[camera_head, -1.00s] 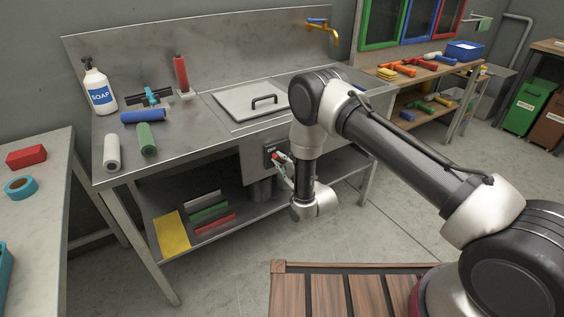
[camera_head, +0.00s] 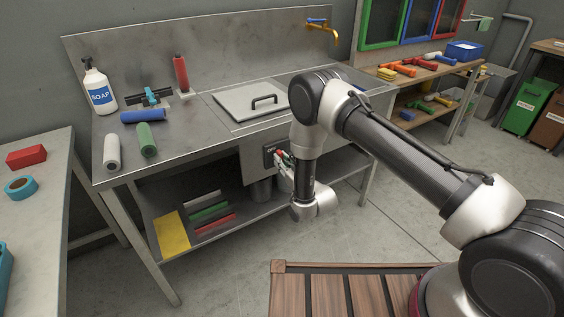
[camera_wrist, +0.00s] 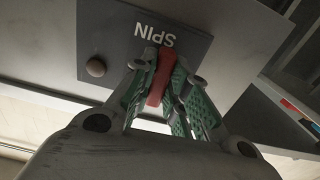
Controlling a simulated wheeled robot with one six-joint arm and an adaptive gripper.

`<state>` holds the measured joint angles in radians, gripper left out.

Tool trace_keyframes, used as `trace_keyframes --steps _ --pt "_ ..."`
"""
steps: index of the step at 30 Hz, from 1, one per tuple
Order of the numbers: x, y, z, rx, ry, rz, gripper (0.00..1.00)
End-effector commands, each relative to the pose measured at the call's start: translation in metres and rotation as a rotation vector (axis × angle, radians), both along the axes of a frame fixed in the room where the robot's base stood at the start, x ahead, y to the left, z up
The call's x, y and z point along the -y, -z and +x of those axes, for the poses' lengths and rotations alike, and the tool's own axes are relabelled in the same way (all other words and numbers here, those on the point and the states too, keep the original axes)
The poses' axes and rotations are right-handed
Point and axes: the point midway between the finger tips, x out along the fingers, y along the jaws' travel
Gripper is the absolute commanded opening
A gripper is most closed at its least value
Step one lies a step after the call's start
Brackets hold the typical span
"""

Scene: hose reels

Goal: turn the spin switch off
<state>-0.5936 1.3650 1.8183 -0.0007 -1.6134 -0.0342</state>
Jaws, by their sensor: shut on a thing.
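The spin switch is a dark plate marked SPIN (camera_wrist: 115,45) on the front of the metal sink bench. In the head view the plate (camera_head: 269,155) is small and partly behind my gripper. Its red lever (camera_wrist: 161,76) stands out from the plate, below the lettering in the wrist view. My gripper (camera_wrist: 162,85) has its green-padded fingers on both sides of the lever and is shut on it. In the head view my gripper (camera_head: 285,159) is at the bench front, close to the plate.
A lidded basin (camera_head: 250,101) is above the switch. A lower shelf (camera_head: 235,222) is below, with a yellow sheet (camera_head: 173,233).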

Motion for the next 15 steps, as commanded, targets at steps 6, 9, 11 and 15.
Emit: trace_keyframes --steps 6,9,11,15 --pt "0.0006 0.0016 -0.0009 -0.027 0.000 0.033 0.00" --pt "0.0006 0.0016 -0.0009 -0.031 0.000 0.039 0.00" --pt "0.0006 0.0017 -0.0009 -0.032 0.000 0.040 0.00" --pt "0.0006 0.0017 -0.0010 -0.032 0.000 0.040 0.00"
